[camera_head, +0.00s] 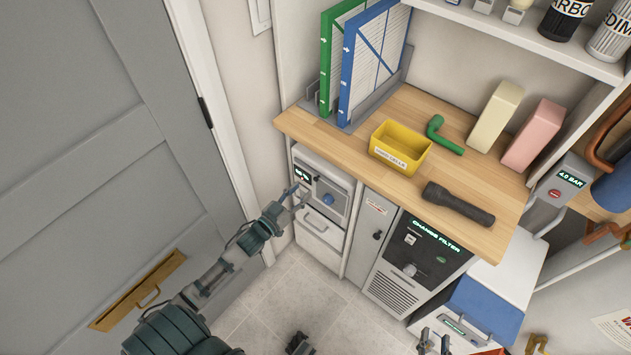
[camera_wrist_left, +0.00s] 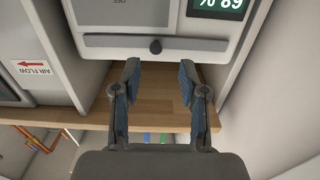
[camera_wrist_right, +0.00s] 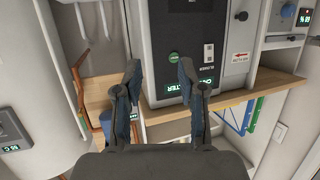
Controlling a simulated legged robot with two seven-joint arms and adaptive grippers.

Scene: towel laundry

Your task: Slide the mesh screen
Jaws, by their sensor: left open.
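I cannot make out a mesh surface in any view. A light grey unit (camera_head: 336,197) with a small lit display stands under the wooden counter's left end. My left gripper (camera_head: 298,194) is open and empty in front of this unit. My right gripper (camera_head: 436,343) is open and empty, low before the filter machine (camera_wrist_right: 187,45).
The wooden counter (camera_head: 475,236) holds a yellow bin (camera_head: 400,147), a green elbow pipe (camera_head: 440,137), a flashlight (camera_head: 458,204) and two blocks. Green and blue framed filters (camera_head: 370,60) stand in a rack. A grey door (camera_head: 80,120) is at left.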

